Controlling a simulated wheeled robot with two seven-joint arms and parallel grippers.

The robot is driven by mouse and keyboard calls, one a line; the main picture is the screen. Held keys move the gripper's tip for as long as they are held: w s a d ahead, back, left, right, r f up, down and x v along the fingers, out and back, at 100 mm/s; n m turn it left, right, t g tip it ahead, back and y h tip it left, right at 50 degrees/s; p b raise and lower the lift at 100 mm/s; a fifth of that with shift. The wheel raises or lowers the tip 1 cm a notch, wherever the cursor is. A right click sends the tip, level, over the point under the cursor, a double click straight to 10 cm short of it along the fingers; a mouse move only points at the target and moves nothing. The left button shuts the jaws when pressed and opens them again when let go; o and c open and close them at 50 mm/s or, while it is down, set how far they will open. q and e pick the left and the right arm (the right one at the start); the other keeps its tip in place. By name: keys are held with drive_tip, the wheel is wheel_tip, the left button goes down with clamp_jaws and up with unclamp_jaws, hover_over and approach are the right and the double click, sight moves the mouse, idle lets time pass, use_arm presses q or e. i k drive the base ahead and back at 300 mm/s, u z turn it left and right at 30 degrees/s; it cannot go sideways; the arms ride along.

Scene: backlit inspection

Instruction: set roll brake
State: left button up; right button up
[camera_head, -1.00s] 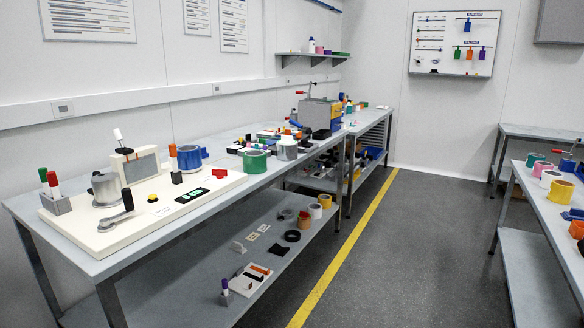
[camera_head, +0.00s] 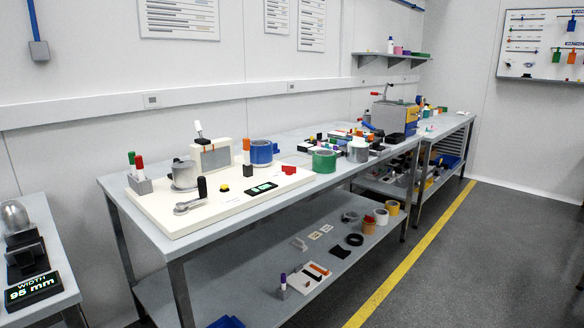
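A cream base board (camera_head: 235,203) lies on the near end of the long grey bench. On it stands a silver roll-like cylinder (camera_head: 184,176), with a grey lever (camera_head: 186,208) in front that ends in an upright black grip (camera_head: 202,187). A grey panel (camera_head: 214,160) in a cream frame stands behind, with a white-tipped black handle (camera_head: 198,128) on top. A yellow button (camera_head: 224,188) and a black display with green digits (camera_head: 261,188) lie right of the lever. I cannot tell which part is the roll brake. Neither of my grippers is in view.
A marker holder (camera_head: 140,185) sits at the board's left. Blue (camera_head: 262,153) and green (camera_head: 324,161) rolls stand farther right. A lower shelf (camera_head: 240,285) carries small items. A side bench at left holds a "WIDTH 95 mm" display (camera_head: 33,289). Floor right of the yellow line (camera_head: 408,262) is clear.

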sight(290, 170)
drive_tip(key=u, duration=0.2)
drive_tip(key=i, duration=1.15)
drive_tip(key=u, duration=0.65)
